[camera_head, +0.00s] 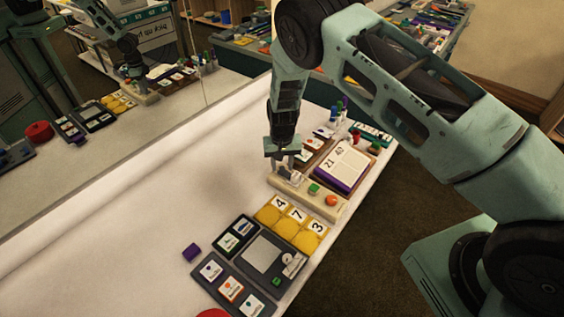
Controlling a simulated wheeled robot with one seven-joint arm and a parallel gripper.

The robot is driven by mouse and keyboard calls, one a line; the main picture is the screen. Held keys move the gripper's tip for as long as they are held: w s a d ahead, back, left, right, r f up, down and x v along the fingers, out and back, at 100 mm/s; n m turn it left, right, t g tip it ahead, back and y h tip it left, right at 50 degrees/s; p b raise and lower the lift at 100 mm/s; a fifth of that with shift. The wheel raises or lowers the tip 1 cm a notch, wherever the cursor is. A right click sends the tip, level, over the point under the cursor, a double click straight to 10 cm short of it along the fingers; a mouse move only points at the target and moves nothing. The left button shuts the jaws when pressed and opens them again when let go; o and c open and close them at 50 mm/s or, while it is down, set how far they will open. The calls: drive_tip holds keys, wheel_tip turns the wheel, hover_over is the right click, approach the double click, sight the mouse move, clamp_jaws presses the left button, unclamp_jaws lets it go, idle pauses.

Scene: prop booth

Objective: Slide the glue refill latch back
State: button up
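A cream-coloured bar-shaped unit (318,203) lies on the white table, with a green button (314,189) and an orange round knob (331,200) on its right part. My gripper (284,168) points down over the left end of this unit. Small pale parts show there at the fingertips, and the glue refill latch may be among them, but I cannot make it out for certain. The fingers are too small in view to tell whether they are open, shut or touching anything.
Yellow number tiles (279,208), a dark grey panel (262,262) and a purple cube (192,252) lie nearer. A purple-edged calendar block (343,165) and pens (337,112) stand beyond. A mirror fills the upper left. The white table's left part (130,220) is clear.

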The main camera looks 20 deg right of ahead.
drive_tip(key=shift+f, duration=0.3)
clamp_jaws()
drive_tip(key=shift+w+a+f+b, duration=0.15)
drive_tip(key=shift+w+a+b, duration=0.15)
drive_tip(key=shift+b, duration=0.3)
drive_tip(key=shift+w+a+b, duration=0.25)
drive_tip(key=shift+w+b, duration=0.3)
drive_tip(key=shift+b, duration=0.05)
drive_tip(key=shift+r, duration=0.25)
unclamp_jaws()
drive_tip(key=shift+a, duration=0.1)
